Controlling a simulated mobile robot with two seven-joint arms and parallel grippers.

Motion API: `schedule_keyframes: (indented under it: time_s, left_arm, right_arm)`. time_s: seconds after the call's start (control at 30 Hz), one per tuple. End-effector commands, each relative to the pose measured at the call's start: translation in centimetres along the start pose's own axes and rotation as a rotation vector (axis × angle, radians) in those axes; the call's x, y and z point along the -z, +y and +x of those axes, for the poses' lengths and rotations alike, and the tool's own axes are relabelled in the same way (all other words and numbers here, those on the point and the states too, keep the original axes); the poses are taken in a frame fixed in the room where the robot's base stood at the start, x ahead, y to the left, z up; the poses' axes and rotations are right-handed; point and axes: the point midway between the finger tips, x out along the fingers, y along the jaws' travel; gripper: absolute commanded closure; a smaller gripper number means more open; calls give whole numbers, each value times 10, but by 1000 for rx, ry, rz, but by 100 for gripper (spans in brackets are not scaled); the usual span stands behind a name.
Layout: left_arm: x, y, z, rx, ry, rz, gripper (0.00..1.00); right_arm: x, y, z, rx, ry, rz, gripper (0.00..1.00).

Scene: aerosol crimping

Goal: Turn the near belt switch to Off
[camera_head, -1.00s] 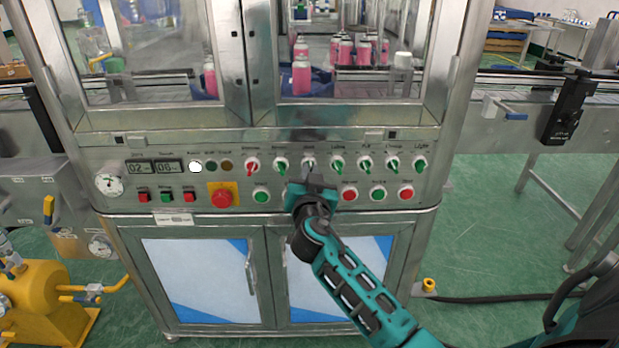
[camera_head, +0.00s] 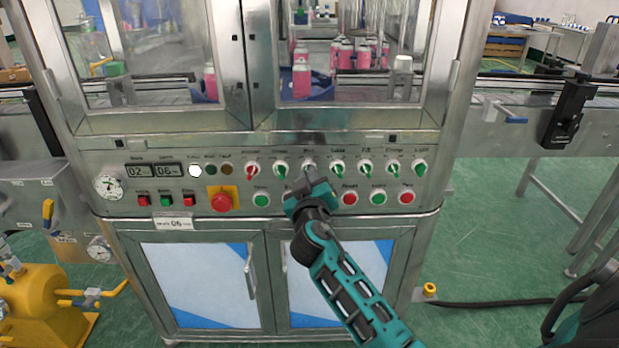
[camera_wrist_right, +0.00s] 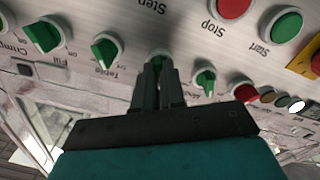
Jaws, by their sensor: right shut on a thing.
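The control panel (camera_head: 146,204) carries a row of rotary switches. My right gripper (camera_head: 307,175) points at the panel and is shut on the third switch knob from the left (camera_head: 308,165). In the right wrist view the fingers (camera_wrist_right: 158,75) close around this knob (camera_wrist_right: 158,54), which shows green at its top. The fingers cover its pointer and label, so I cannot read its setting or name. The first switch (camera_head: 252,171) has a red handle; the second (camera_head: 280,169) is green. My left gripper is not in view.
Push buttons sit close below the switches, including a green one (camera_head: 261,200) and a red one (camera_head: 349,198). A large red emergency button (camera_head: 222,202) on a yellow plate is to the left. Glass doors with pink cans (camera_head: 302,80) are above.

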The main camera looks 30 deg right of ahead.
Motion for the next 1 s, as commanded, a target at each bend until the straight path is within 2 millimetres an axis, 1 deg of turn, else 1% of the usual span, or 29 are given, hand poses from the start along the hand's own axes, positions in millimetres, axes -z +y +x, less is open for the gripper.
schedule_keyframes:
  time_s: [0.2, 0.57, 0.6, 0.83, 1.0]
  left_arm:
    - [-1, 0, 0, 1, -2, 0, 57]
    - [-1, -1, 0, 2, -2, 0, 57]
    - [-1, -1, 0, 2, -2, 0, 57]
    - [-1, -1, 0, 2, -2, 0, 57]
    - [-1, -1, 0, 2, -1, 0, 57]
  right_arm:
    - [-1, 0, 0, 0, -3, -31, 100]
    - [-1, 0, 0, -1, -2, -37, 100]
    - [-1, 0, 0, -1, -2, -37, 87]
    - [-1, 0, 0, 0, -1, -34, 65]
    - [0, 0, 0, 0, -1, -33, 65]
